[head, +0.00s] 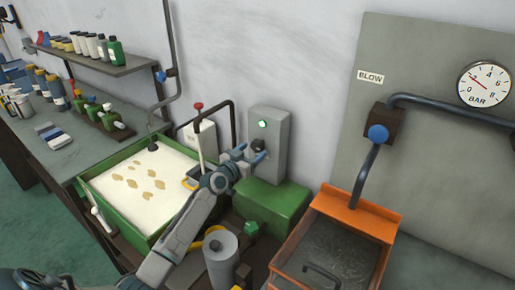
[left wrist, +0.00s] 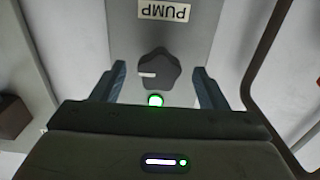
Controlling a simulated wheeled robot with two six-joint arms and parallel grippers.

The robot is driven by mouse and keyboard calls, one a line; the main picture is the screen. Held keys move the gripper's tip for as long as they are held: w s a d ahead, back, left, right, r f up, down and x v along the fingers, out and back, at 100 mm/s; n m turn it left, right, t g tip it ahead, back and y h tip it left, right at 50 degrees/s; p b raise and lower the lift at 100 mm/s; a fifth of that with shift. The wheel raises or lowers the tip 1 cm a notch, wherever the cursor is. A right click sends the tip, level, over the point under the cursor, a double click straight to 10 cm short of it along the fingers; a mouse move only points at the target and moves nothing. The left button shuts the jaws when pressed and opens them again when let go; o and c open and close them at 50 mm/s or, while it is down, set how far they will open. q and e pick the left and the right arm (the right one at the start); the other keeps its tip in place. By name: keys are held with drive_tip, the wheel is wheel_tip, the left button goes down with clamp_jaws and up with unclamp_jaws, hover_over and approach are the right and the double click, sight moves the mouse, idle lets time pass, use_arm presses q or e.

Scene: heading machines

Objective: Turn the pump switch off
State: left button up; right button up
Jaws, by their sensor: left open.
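In the left wrist view the knob (left wrist: 160,70) has a white pointer mark lying level toward picture left. A PUMP label (left wrist: 165,11), upside down there, and the lit green lamp (left wrist: 155,100) flank it. My left gripper (head: 250,155) is open in front of the box. Its fingers (left wrist: 163,80) are on either side of the knob, with gaps showing. My right gripper is out of view.
A green block (head: 270,205) lies below the box. An orange-rimmed tank (head: 365,212) and a blue-knobbed BLOW valve (head: 378,134) are at right.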

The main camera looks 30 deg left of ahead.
sight(255, 148)
use_arm(q)
drive_tip(key=w, duration=0.2)
drive_tip(key=shift+w+d, duration=0.15)
drive_tip(key=shift+w, duration=0.15)
drive_tip(key=shift+w+d, duration=0.1)
drive_tip(key=shift+w, duration=0.35)
drive_tip(key=c, duration=1)
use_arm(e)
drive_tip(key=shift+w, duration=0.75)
